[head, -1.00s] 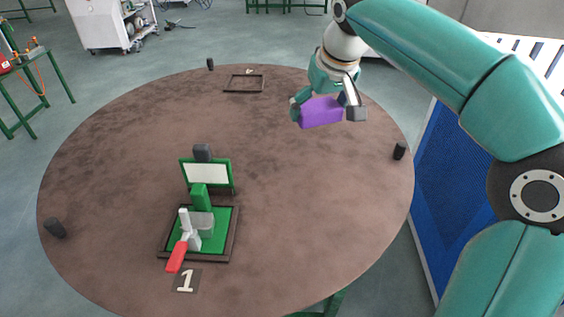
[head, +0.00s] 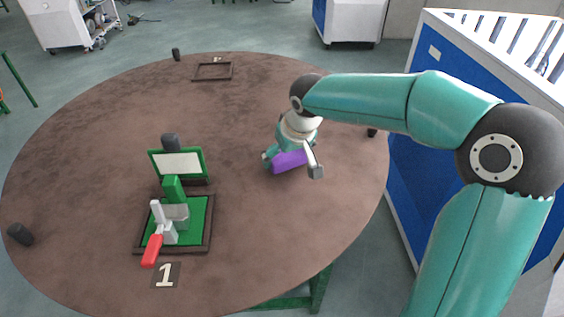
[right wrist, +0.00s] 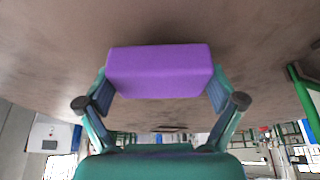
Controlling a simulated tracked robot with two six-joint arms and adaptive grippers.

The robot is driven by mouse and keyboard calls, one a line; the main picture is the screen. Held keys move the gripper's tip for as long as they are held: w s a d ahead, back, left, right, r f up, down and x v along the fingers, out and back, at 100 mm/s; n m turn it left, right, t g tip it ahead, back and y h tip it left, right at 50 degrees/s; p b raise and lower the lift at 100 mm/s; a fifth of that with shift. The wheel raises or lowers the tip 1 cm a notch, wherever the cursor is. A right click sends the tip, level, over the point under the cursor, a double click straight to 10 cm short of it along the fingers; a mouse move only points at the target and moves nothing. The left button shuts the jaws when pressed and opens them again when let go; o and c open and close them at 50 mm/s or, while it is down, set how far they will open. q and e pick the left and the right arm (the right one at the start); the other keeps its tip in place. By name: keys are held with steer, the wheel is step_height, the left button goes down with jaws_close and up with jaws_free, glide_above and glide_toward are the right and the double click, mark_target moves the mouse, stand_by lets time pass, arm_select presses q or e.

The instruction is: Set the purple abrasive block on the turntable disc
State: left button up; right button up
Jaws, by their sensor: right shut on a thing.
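The purple abrasive block (head: 289,161) is held between the fingers of my right gripper (head: 291,163), over the right part of the brown round turntable disc (head: 260,225). In the right wrist view the block (right wrist: 160,72) sits squarely between both finger pads, with the disc surface (right wrist: 45,60) close behind it. A dark shadow lies along the block's edge there. I cannot tell whether the block touches the disc or hangs just above it. My left gripper is not in view.
A green fixture with a red-handled clamp (head: 152,250) stands at the disc's front left by a "1" label (head: 166,275). An empty dark frame (head: 212,71) lies at the back. Black posts stand near the rim. The disc around the block is clear. A blue-sided cabinet (head: 405,170) stands right.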

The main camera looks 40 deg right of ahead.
steer(key=shift+f, duration=0.85)
steer(key=shift+f, duration=0.2)
steer(key=o, duration=0.8)
steer(key=shift+r, duration=0.1)
steer(key=shift+c, duration=0.2)
steer(key=shift+s+r, duration=0.15)
steer(key=shift+r, duration=0.45)
steer(key=v, duration=1.1)
